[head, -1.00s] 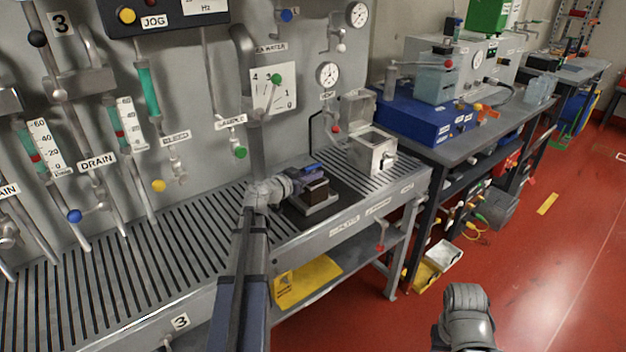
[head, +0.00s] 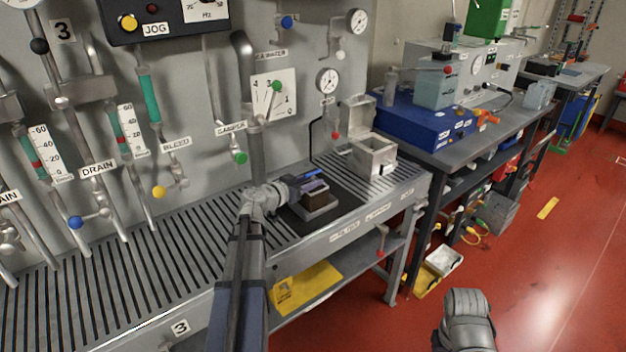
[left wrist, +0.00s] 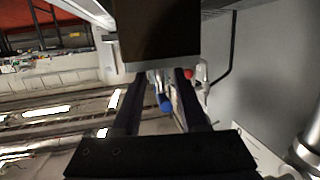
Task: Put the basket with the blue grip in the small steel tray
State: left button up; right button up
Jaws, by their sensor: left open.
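The basket (head: 316,198), a dark brown block-like body, stands upright in a small grey steel tray (head: 322,212) on the bench. A blue grip (head: 313,174) shows above it, partly hidden by my gripper. My left gripper (head: 306,183) comes in from the left at the grip's height, its jaws open around or just beside the grip; contact cannot be told. In the left wrist view a large dark brown body with a grey edge, likely the basket (left wrist: 158,30), fills the top middle, beyond the two dark fingers (left wrist: 158,90). My right gripper's jaws do not show.
A steel box (head: 373,158) with a raised lid stands right of the tray. The slatted bench (head: 130,275) is clear to the left. Wall pipes, including a thick vertical one (head: 255,150), rise behind my arm. A blue case (head: 425,120) lies on the neighbouring table.

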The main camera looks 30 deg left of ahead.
pick_arm(q)
jog(key=p+v, duration=0.1)
jog(key=v, duration=0.9)
jog(key=shift+s+p, duration=0.3)
jog(key=shift+p, duration=0.1)
jog(key=d+f+m+g+h, duration=0.1)
jog(key=d+f+g, duration=0.25)
jog(key=d, duration=0.55)
jog(key=s+d+f+m+g+h, duration=0.1)
jog(key=d+f+g, duration=0.25)
jog(key=d, duration=0.55)
jog(key=d+f+m+g+h, duration=0.15)
jog(key=d+f, duration=0.25)
jog(key=d, duration=0.5)
jog(key=s+d+f+n+g+y, duration=0.1)
jog(key=s+d+f+g+y, duration=0.2)
jog(key=s+d, duration=0.3)
jog(key=s+d+f+n+g+y, duration=0.1)
jog(key=s+d+f+g+y, duration=0.2)
jog(key=s, duration=0.5)
jog(key=d+g+y, duration=0.1)
jog(key=d+y, duration=0.1)
jog(key=d, duration=0.1)
jog(key=shift+s+f, duration=0.2)
jog(key=shift+s, duration=0.2)
jog(key=shift+d, duration=0.15)
notch_tip(320, 180, up, 9)
jog(key=p, duration=0.9)
